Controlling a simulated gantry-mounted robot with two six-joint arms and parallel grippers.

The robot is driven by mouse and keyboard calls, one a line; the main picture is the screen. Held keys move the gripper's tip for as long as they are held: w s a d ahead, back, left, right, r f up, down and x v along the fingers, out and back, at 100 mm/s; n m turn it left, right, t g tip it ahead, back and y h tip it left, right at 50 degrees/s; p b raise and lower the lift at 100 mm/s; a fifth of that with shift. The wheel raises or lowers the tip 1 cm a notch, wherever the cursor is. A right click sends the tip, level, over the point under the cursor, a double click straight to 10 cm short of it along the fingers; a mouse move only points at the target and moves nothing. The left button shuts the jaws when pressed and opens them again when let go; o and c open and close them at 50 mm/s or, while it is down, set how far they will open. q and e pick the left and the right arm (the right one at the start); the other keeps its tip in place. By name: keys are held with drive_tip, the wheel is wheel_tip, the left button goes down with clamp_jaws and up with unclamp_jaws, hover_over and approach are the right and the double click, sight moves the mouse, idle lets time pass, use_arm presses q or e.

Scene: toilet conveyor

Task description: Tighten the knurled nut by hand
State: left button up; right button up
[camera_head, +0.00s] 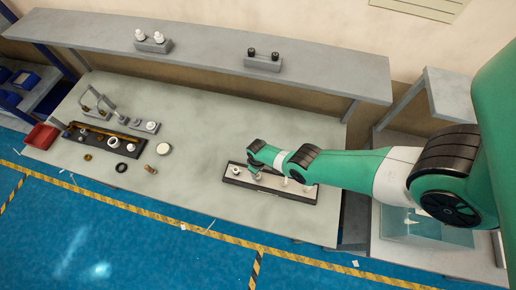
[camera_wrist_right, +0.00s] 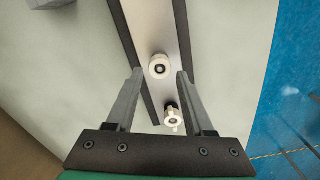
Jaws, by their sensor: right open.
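A long board (camera_head: 328,187) with a pale top strip and dark edges lies on the table and carries several small round fittings. My right gripper (camera_head: 256,171) is above this board, pointing down. In the right wrist view the open gripper (camera_wrist_right: 159,72) has one finger on each side of the board's strip (camera_wrist_right: 147,25). A white round knob-like part (camera_wrist_right: 159,67) shows between the fingertips, with gaps on both sides. A second white part on a dark stem (camera_wrist_right: 173,115) shows nearer the palm. I cannot tell which is the knurled nut. My left gripper is not in view.
A raised shelf (camera_head: 205,55) runs behind. The middle of the table is mostly clear.

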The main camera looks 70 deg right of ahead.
drive_tip(key=shift+f+b, duration=1.35)
drive_tip(key=shift+f, duration=0.1)
clamp_jaws()
drive_tip(key=m, duration=0.5)
drive_tip(key=shift+m, duration=1.1)
drive_tip(key=m, duration=0.3)
